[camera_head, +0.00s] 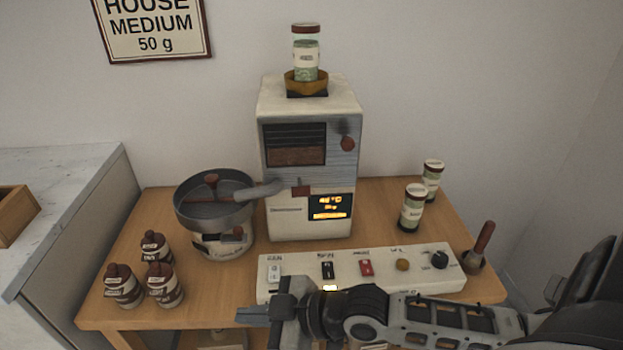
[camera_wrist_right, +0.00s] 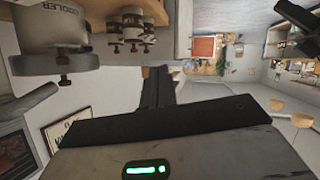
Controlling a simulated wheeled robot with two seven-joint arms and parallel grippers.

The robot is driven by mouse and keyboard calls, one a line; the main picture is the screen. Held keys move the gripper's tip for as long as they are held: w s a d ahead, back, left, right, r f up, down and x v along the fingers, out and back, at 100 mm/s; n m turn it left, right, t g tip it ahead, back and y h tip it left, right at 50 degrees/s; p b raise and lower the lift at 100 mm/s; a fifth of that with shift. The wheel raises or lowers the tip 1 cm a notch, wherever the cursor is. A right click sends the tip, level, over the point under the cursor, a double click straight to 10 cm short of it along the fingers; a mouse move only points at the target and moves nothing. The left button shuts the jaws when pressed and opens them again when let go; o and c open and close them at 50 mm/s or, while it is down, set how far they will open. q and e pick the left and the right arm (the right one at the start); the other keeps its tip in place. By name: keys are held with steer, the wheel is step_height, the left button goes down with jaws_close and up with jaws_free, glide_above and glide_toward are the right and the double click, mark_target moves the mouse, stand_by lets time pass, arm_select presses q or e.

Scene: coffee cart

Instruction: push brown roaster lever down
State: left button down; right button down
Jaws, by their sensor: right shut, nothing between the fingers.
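The white roaster (camera_head: 308,225) stands at the back middle of the table in the head view. A round brown knob (camera_head: 347,143) is on the right of its front, below a dark mark. A brown block (camera_head: 301,190) sits lower, beside the grey chute; I cannot tell which of these two is the lever. My right gripper (camera_head: 240,314) is shut and empty at the table's front edge, pointing left, below and apart from the roaster. Its closed fingers (camera_wrist_right: 157,85) also show in the wrist view. My left gripper is not in view.
The cooler pan (camera_head: 215,217) stands left of the roaster, with several brown-capped bottles (camera_head: 124,287) in front. A white control panel (camera_head: 420,280) lies between my right arm and the roaster. Two jars (camera_head: 412,209) and a brown-handled tool (camera_head: 483,240) stand at right.

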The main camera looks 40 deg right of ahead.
mark_target(293, 191)
arm_select(q)
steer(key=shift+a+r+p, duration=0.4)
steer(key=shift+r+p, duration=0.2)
steer(key=shift+p, duration=0.55)
arm_select(e)
steer(key=d+r+n+h, duration=0.3)
steer(key=d+r, duration=1.8)
steer(key=r, duration=0.1)
steer(key=shift+r+n+g+h, duration=0.25)
steer(key=shift+n+g+h, duration=0.05)
steer(key=shift+h, duration=0.1)
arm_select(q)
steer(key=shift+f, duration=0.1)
